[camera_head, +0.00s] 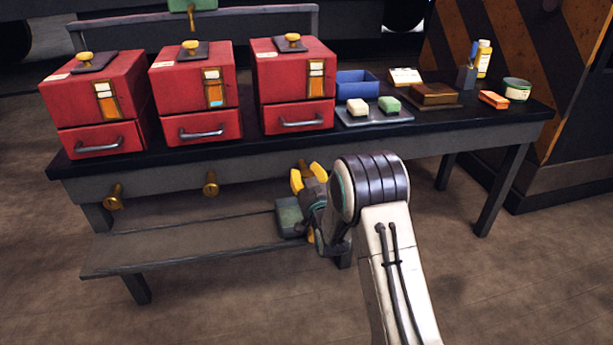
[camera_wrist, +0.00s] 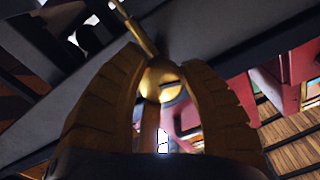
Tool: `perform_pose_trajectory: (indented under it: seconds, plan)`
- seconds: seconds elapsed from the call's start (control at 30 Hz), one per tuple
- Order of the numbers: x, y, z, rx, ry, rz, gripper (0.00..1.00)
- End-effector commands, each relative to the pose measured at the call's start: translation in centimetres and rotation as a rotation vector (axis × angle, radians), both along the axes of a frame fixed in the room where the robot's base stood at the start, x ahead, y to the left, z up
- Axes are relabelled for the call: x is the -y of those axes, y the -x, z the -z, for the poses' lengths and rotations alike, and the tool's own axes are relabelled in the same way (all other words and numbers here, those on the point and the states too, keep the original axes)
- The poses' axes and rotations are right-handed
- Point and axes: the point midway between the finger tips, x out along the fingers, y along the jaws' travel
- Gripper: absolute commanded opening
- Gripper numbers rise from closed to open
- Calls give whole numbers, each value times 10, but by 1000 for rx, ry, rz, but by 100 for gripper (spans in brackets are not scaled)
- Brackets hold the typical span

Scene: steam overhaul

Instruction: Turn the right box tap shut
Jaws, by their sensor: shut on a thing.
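The right box tap (camera_wrist: 160,82) is a brass knob on a thin stem, seen between my gripper's two fingers in the wrist view. My gripper (camera_head: 306,174) is shut on it at the front of the bench, below the right red box (camera_head: 292,78). In the head view my gripper and wrist hide most of this tap. Two other brass taps, the left one (camera_head: 114,197) and the middle one (camera_head: 211,183), stick out of the bench front under the left and middle boxes.
The dark bench (camera_head: 200,152) carries the left red box (camera_head: 95,98), the middle red box (camera_head: 194,88), a blue tray (camera_head: 356,86), soap-like blocks and small containers. A lower shelf (camera_head: 180,245) runs under the bench. The floor to the right is clear.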

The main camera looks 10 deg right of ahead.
Motion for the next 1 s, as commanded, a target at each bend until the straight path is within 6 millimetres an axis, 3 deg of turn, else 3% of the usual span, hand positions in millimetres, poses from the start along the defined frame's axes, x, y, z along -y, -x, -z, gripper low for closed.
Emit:
perform_pose_trajectory:
  seconds: [0.03, 1.0]
  plan:
    - [0, -2, -9, 22, -45, 0, 6]
    - [5, -2, -6, 26, -953, 3, 6]
